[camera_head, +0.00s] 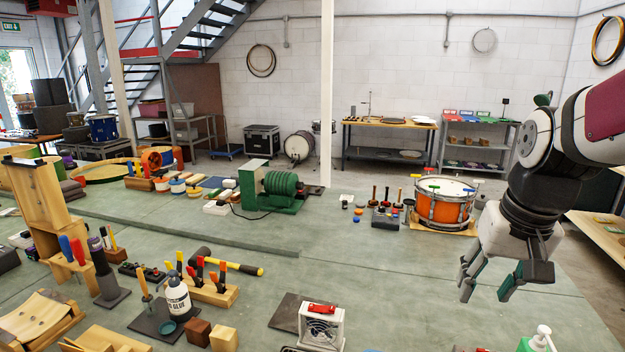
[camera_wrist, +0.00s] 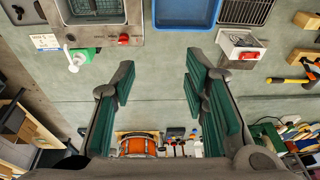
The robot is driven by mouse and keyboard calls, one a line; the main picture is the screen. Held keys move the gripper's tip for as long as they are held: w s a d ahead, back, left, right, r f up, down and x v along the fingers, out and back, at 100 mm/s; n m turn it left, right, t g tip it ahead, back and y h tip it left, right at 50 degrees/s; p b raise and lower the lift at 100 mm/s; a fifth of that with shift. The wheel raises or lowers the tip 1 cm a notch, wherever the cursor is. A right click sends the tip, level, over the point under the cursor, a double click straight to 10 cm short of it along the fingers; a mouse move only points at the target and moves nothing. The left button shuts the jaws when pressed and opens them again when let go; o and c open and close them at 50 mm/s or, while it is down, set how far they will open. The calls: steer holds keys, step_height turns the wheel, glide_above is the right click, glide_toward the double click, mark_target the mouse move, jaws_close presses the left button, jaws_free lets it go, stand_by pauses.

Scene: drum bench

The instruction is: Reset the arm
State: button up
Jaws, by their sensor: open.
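My gripper (camera_head: 492,278) hangs at the right of the head view, above the bench and in front of the orange drum. Its fingers point down and stand apart, with nothing between them. In the wrist view my gripper (camera_wrist: 158,92) shows two green-padded fingers spread wide over bare grey-green bench top. My arm comes in from the right edge of the head view. The orange drum (camera_head: 440,209) stands upright on a wooden board behind my gripper; it also shows in the wrist view (camera_wrist: 137,146), low between the fingers.
A white box with a red top (camera_head: 321,327), a glue bottle (camera_head: 178,296) and a yellow-handled hammer (camera_head: 226,262) are on the bench. A green motor-like machine (camera_head: 278,190) stands further back. A blue tray (camera_wrist: 187,27) lies ahead of the fingers. Bench around (camera_head: 400,290) is clear.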

steer(key=s+a+r+n+t, duration=0.2)
steer(key=s+a, duration=0.5)
steer(key=s, duration=0.5)
step_height(320, 180, up, 2)
steer(key=shift+s+a+r+n+t, duration=0.1)
steer(key=shift+s+a+n+t, duration=0.15)
steer(key=shift+s+n+t, duration=0.2)
